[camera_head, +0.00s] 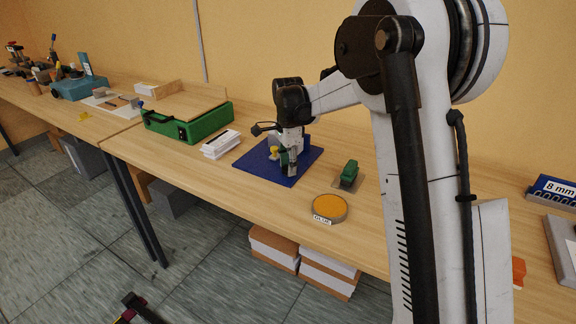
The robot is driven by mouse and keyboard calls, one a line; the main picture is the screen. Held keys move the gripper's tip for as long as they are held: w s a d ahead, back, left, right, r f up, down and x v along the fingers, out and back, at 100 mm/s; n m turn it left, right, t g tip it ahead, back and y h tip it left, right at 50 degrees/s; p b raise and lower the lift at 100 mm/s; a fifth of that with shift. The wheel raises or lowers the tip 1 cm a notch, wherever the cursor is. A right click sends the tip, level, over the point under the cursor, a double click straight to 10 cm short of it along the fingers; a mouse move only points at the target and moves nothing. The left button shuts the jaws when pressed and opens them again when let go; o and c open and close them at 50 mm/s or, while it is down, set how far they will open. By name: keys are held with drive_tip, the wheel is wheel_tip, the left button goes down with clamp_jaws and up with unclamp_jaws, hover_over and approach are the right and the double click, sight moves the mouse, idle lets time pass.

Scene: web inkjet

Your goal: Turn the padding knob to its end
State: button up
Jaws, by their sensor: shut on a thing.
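My gripper (290,168) points down over the blue mat (258,169) on the wooden bench. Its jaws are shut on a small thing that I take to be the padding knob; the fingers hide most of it. A small grey device with a yellow part (274,150) shows just left of my gripper on the mat. At this size I cannot tell how far the knob is turned.
A green paper trimmer (188,122) and a white card stack (221,144) lie to the left. A green block on a plate (348,176) and a round orange-topped tin (330,207) are to the right. The bench front edge is close.

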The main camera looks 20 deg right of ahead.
drive_tip(key=o, duration=1.1)
drive_tip(key=shift+o, duration=0.2)
wheel_tip(320, 180, up, 12)
drive_tip(key=shift+s, duration=0.1)
